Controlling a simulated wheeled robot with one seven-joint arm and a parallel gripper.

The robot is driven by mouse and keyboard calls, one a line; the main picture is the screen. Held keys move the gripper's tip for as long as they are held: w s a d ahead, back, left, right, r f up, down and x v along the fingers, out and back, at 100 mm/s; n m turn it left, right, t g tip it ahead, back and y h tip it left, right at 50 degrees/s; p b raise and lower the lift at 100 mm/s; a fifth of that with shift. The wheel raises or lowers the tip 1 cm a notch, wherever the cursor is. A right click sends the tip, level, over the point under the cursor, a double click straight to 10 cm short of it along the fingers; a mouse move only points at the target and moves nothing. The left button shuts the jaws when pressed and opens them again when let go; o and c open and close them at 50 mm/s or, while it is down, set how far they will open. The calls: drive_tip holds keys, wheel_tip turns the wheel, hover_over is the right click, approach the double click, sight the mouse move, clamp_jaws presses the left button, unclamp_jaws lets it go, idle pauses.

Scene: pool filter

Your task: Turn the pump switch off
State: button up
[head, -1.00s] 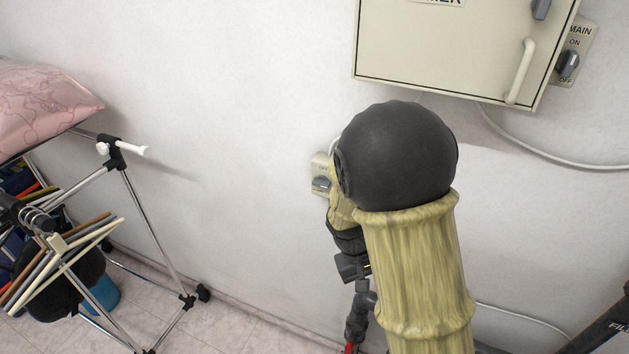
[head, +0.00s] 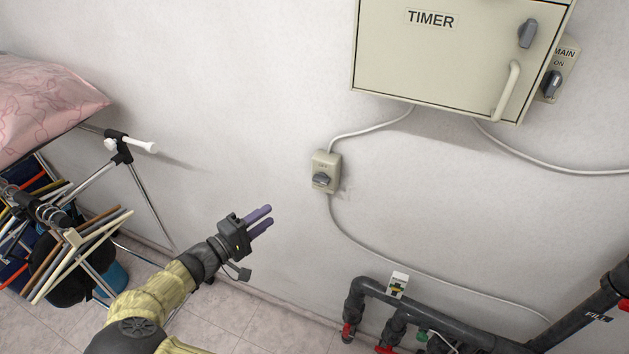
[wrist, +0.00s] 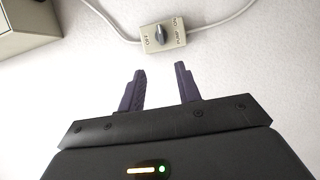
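The pump switch (head: 334,161) is a small beige box on the white wall, below the timer cabinet, with a dark grey knob (head: 321,179). In the wrist view the switch box (wrist: 151,45) is ahead of the fingers and reads OFF on the left, PUMP and ON on the right. Its knob (wrist: 161,34) lies roughly crosswise to the line between OFF and ON. My gripper (head: 270,215) is open and empty, below and left of the switch, not touching it. Its two purple fingers (wrist: 160,68) show apart in the wrist view.
The timer cabinet (head: 450,60) is above, with a MAIN switch (head: 553,82) beside it. Cables run from the pump switch. Dark pipes (head: 420,314) stand low on the right. A metal rack (head: 150,200) with a pink cushion (head: 45,100) is on the left.

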sight(318, 182)
drive_tip(key=p+x, duration=0.7)
drive_tip(key=x, duration=1)
drive_tip(key=shift+w+d, duration=0.15)
drive_tip(key=shift+d, duration=0.15)
drive_tip(key=shift+f, duration=0.1)
clamp_jaws()
